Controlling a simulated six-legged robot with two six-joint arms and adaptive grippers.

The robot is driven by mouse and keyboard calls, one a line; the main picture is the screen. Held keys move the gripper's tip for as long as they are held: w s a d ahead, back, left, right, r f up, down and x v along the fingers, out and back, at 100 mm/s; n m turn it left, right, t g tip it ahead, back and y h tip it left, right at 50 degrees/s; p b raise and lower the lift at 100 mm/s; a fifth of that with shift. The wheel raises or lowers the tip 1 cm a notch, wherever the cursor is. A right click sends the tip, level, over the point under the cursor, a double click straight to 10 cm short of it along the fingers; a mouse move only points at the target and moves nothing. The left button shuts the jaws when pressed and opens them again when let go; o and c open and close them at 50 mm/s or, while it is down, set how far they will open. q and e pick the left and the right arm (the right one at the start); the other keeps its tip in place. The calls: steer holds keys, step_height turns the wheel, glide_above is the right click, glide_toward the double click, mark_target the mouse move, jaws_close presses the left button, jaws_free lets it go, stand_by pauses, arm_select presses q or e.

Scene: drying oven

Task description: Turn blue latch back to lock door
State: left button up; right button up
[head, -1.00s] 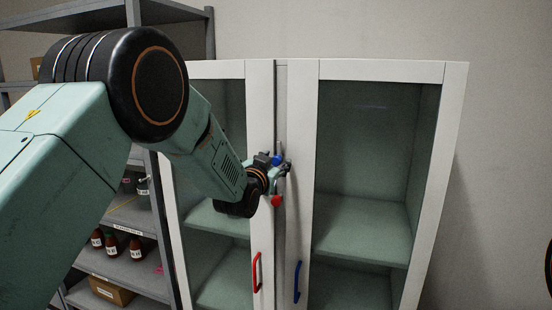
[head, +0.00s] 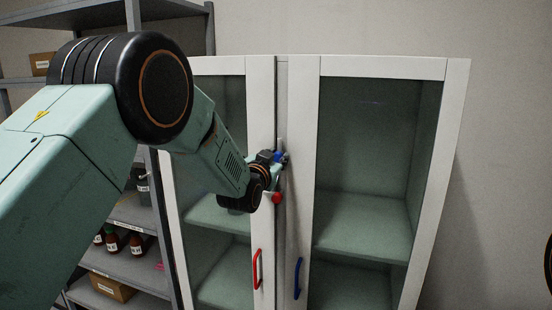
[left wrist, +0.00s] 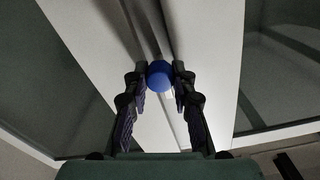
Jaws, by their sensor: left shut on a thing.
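The blue latch knob (head: 277,156) is on the seam between the two white cabinet doors, at the middle of the head view. In the left wrist view the round blue knob (left wrist: 159,76) sits between my two fingertips. My left gripper (head: 281,158) is shut on the blue latch. A pale upright piece shows just above the gripper, perhaps the latch's lever. The left door (head: 261,110) and right door (head: 302,115) stand side by side and look shut. My right gripper is not in view.
A red knob (head: 277,198) is just below my gripper. A red handle (head: 257,269) and a blue handle (head: 297,279) are lower on the doors. A grey shelf (head: 125,260) with bottles and a box stands at the left.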

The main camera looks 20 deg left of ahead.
arm_select(q)
steer(key=shift+f, duration=0.1)
jaws_close()
steer(key=m+b, duration=0.2)
steer(key=m, duration=0.1)
steer(key=shift+f, duration=0.15)
steer(key=m+b, duration=0.3)
steer(key=m, duration=0.2)
steer(key=shift+m, duration=0.3)
steer(key=m+b, duration=0.2)
steer(key=m, duration=0.3)
steer(key=shift+b, duration=0.35)
steer(key=m+b, duration=0.1)
steer(key=m, duration=0.2)
steer(key=shift+r+m, duration=0.2)
steer(key=shift+m, duration=0.5)
steer(key=shift+r+b, duration=0.15)
steer(key=shift+b, duration=0.15)
